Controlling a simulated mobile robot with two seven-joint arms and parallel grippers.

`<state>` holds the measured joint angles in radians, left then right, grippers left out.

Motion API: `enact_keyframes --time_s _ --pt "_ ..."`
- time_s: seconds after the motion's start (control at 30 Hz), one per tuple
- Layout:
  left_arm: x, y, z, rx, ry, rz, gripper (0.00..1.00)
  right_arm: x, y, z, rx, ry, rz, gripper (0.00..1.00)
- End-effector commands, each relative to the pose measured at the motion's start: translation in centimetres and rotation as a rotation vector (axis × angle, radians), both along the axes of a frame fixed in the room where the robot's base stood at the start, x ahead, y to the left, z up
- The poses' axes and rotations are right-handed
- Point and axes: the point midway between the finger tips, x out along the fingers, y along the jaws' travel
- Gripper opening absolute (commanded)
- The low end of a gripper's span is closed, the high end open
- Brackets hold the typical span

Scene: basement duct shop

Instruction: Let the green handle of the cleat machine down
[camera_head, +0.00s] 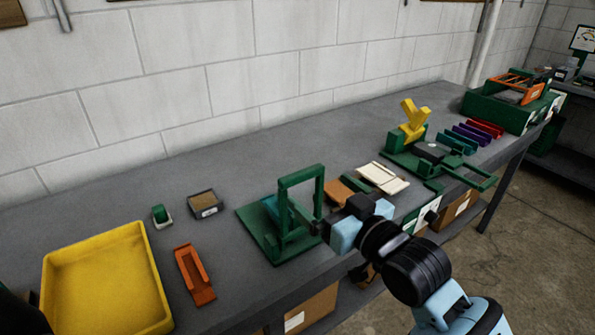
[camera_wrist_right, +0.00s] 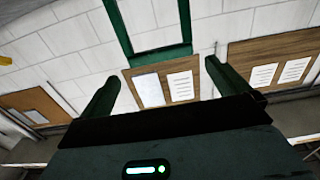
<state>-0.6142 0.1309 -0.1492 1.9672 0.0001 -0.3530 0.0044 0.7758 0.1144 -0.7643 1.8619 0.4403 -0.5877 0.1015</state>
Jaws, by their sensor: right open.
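The cleat machine (camera_head: 268,240) is a green base on the bench, centre of the head view. Its green handle (camera_head: 301,178), a hoop-shaped frame, stands raised. My right gripper (camera_head: 318,229) is at the machine's right side, below the handle's top bar, and partly covers the machine. In the right wrist view my right gripper (camera_wrist_right: 161,72) is open with nothing between its fingers. The green handle (camera_wrist_right: 158,53) shows there just beyond the fingertips; I cannot tell whether they touch. My left gripper is not in view.
Left of the machine are a yellow tray (camera_head: 150,270), an orange holder (camera_head: 194,277) and a small box (camera_head: 205,204). To the right are cream pieces (camera_head: 383,178), a green machine with a yellow part (camera_head: 414,120), coloured channels (camera_head: 470,138) and a green stand (camera_head: 500,112). Bare bench lies behind.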

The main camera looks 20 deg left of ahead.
Motion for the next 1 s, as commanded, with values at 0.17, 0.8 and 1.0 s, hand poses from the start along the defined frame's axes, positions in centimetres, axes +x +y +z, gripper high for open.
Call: enact_keyframes --time_s 0.17,0.8,1.0 --pt "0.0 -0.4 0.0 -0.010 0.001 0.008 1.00 0.5 0.6 0.0 0.001 -0.001 0.000 1.00" --pt "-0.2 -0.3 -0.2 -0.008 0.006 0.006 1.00 4.6 6.0 0.0 0.001 -0.001 0.000 1.00" --pt "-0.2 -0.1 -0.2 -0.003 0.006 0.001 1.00 4.8 6.2 0.0 0.001 -0.001 0.000 1.00"
